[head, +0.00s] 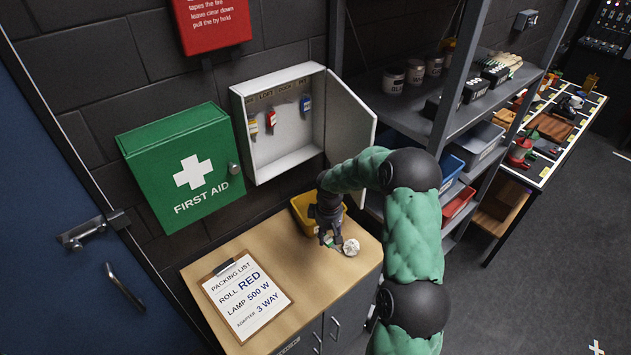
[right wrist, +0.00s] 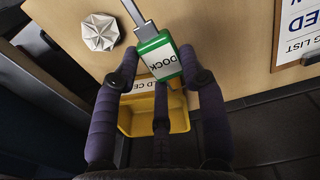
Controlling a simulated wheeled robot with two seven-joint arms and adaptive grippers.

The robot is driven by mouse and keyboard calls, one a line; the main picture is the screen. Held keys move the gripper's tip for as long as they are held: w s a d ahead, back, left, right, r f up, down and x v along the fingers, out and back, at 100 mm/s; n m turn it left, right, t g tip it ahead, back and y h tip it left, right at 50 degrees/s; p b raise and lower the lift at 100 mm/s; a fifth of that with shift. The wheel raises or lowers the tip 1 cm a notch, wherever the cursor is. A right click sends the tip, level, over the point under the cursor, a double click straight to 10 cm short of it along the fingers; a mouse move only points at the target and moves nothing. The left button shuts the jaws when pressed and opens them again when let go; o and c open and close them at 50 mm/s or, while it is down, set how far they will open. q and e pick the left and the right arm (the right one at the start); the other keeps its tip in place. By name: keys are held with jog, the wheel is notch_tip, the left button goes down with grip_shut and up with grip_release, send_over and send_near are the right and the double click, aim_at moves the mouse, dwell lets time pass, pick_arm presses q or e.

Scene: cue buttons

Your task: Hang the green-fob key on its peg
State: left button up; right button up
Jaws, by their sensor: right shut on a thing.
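The green-fob key (right wrist: 165,57) is in my right gripper (head: 328,238). Its fob reads DOCK and its metal shaft points away from the fingers. In the right wrist view the gripper (right wrist: 160,75) is shut on the fob, above the wooden top. The white key cabinet (head: 290,140) hangs open on the wall, its door swung right. Labels above its pegs include LOFT, DOCK and BAY. A yellow fob (head: 253,126), a red fob (head: 271,119) and a blue fob (head: 305,103) hang inside. No key hangs under DOCK. My left gripper is out of view.
A yellow bin (head: 303,203) stands on the wooden counter (head: 235,258), below the cabinet. A white faceted object (head: 351,247) and a clipboard (head: 246,296) lie there too. A green first aid box (head: 182,165) is left of the cabinet; metal shelving (head: 440,110) is right.

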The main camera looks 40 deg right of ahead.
jog(key=w+r+t+b, duration=0.1)
jog(key=w+r+t, duration=0.3)
jog(key=w+r, duration=0.3)
jog(key=w+d+r+t+h+b, duration=0.1)
jog(key=w+d+r+t, duration=0.25)
jog(key=r, duration=0.45)
jog(key=w+d+r+m+t+b, duration=0.1)
jog(key=w+d+r+t, duration=0.2)
jog(key=r, duration=0.5)
jog(key=w+d+r+t+h, duration=0.1)
jog(key=w+r+t, duration=0.25)
jog(key=r, duration=0.45)
jog(key=shift+g, duration=0.5)
jog(key=shift+w+a+f+p, duration=0.15)
jog(key=shift+w+p, duration=0.8)
jog(key=shift+w, duration=0.7)
jog(key=shift+w+f+p, duration=0.1)
jog(key=shift+w+p, duration=0.8)
jog(key=shift+w, duration=0.75)
jog(key=shift+w+a+f+p, duration=0.15)
jog(key=shift+w+p, duration=0.8)
jog(key=shift+w, duration=0.7)
jog(key=shift+d, duration=0.1)
jog(key=o, duration=1.1)
jog(key=shift+o, duration=0.2)
